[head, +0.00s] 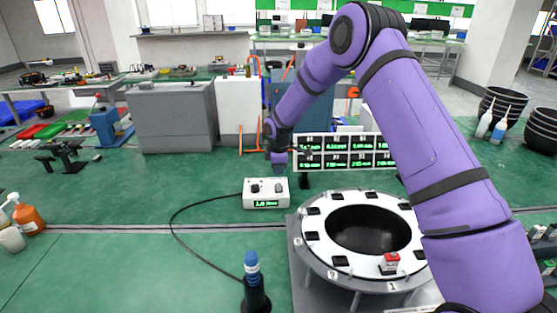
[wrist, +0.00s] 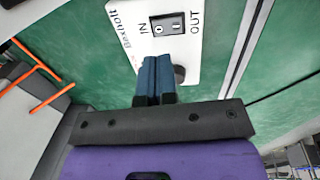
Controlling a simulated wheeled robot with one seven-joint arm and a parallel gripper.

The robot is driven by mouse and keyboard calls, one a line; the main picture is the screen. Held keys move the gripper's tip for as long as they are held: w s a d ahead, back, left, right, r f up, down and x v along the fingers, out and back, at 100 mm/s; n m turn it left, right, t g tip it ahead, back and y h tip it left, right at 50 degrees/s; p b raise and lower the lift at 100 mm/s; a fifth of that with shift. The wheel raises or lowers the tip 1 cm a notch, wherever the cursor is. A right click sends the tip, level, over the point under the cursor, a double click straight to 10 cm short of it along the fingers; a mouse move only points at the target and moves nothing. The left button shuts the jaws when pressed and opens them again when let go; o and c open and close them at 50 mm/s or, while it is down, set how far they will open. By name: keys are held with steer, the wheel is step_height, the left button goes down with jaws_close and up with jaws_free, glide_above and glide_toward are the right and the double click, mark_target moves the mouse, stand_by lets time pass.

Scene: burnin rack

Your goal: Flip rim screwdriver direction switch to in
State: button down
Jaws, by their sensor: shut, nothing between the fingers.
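The screwdriver's control box (head: 265,203) is white, with two dark controls on top and a green lit display on its front. In the wrist view the box top (wrist: 127,45) shows a black rocker switch (wrist: 167,25) between the printed words IN on the left and OUT on the right. I cannot tell which side is pressed. A dark round knob (wrist: 180,74) sits below it. My gripper (wrist: 157,62) is shut and empty, its blue fingers over the box beside the knob, hiding part of the top. In the head view my gripper (head: 279,165) is just above the box.
A blue-and-black screwdriver (head: 254,285) stands upright in front, with a black cable (head: 172,222) running to the box. A white ring fixture (head: 313,252) with a red-topped block (head: 389,262) is at right. A display panel (head: 345,152) stands behind.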

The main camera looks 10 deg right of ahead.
mark_target(278, 189)
steer(key=shift+w+f, duration=0.2)
steer(key=shift+f, duration=1.4)
steer(key=shift+w+f, duration=0.2)
steer(key=shift+f, duration=1.35)
steer(key=shift+d+f, duration=0.1)
steer(key=shift+f, duration=0.1)
steer(key=shift+s, duration=0.15)
steer(key=shift+s+f, duration=0.1)
steer(key=shift+s+a+r, duration=0.2)
steer(key=shift+s, duration=0.35)
steer(key=shift+r, duration=0.5)
step_height(278, 189, up, 13)
steer(key=s, duration=0.1)
steer(key=shift+s+a, duration=0.15)
steer(key=shift+s, duration=0.15)
